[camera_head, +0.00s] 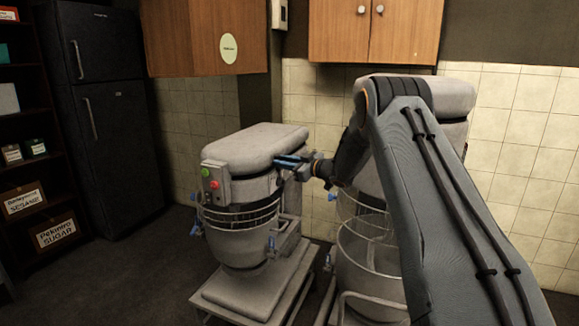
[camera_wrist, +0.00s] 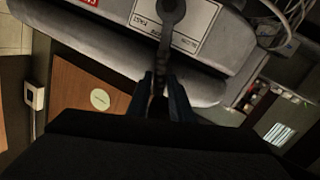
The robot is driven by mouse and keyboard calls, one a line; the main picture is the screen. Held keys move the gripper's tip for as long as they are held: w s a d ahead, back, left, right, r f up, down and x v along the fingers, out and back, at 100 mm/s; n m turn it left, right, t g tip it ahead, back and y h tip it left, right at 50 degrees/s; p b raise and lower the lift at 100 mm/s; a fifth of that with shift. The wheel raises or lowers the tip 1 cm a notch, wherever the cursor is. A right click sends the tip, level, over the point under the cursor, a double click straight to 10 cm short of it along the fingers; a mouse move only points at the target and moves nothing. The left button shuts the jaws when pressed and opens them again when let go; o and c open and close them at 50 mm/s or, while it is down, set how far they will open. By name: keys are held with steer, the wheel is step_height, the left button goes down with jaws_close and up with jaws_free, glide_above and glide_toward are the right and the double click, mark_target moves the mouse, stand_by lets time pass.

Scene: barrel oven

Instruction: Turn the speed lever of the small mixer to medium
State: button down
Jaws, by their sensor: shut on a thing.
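The small mixer (camera_head: 258,143) is a grey machine with a bowl and wire guard, standing left of my arm. My gripper (camera_head: 284,160) is at the right side of its head, its blue fingers shut. In the wrist view the gripper (camera_wrist: 163,88) is shut on the end of the grey speed lever (camera_wrist: 168,35). The lever runs up from the fingers to a round pivot on a white label plate (camera_wrist: 197,22), whose print is too small to read surely. The lever cannot be made out in the head view.
A larger mixer (camera_head: 459,96) stands right behind my arm, close beside the small one. A red button and green button (camera_head: 214,184) are on the small mixer's front. A dark fridge (camera_head: 105,110) and shelf are at left. Wooden cabinets (camera_head: 405,30) hang above.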

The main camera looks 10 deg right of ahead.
steer(key=c, duration=1.6)
jaws_free()
steer(key=shift+b+v, duration=1)
steer(key=shift+v, duration=2.95)
